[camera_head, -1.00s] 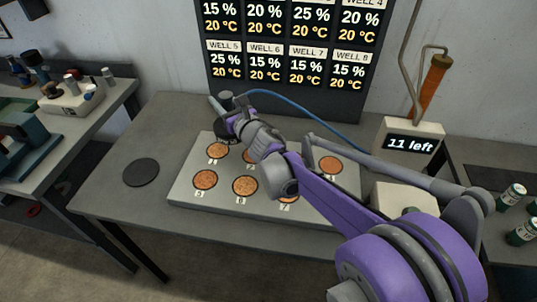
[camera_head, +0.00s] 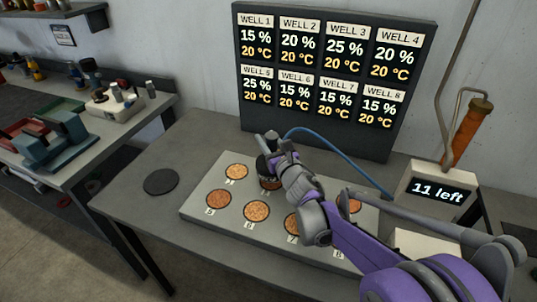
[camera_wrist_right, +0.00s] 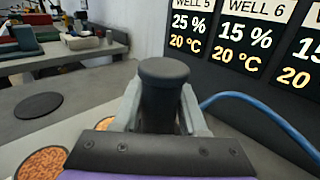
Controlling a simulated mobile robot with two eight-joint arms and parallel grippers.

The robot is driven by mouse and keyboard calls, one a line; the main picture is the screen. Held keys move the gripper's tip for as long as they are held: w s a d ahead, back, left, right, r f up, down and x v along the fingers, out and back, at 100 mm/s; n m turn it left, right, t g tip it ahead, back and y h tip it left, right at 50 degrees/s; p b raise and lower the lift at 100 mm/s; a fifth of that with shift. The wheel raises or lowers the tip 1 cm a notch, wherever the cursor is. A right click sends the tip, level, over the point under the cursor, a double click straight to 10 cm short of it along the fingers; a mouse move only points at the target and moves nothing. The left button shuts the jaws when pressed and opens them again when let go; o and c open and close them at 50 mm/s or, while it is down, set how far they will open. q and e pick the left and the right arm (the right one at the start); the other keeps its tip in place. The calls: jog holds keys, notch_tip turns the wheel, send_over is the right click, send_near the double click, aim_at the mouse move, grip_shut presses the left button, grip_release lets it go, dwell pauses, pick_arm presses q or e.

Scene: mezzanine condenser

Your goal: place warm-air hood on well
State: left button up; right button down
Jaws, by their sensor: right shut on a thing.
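My right gripper (camera_head: 271,150) is shut on the dark upright knob of the warm-air hood (camera_head: 264,168). The knob (camera_wrist_right: 163,95) stands between the two grey fingers in the right wrist view. A blue hose (camera_head: 340,145) runs from the hood to the right. The hood is at the back row of the well plate (camera_head: 195,212), over the back part of well 2 (camera_head: 270,186), right of well 1 (camera_head: 236,171). My gripper and arm hide part of it, and I cannot tell whether it touches the plate. My left gripper is not in view.
Wells 5 (camera_head: 218,198), 6 (camera_head: 257,211) and 7 (camera_head: 292,224) line the front row. A black disc (camera_head: 161,182) lies left of the plate. A readings board (camera_head: 333,82) stands behind. A box reading "11 left" (camera_head: 437,192) is at right.

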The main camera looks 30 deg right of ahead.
jog(key=shift+f+b, duration=0.3)
jog(key=shift+f, duration=1.65)
jog(key=shift+f, duration=0.1)
jog(key=shift+c, duration=2.3)
grip_release()
jog(key=shift+r, duration=0.2)
jog(key=s, duration=1.2)
jog(key=shift+a, duration=0.45)
jog(key=shift+f, duration=0.1)
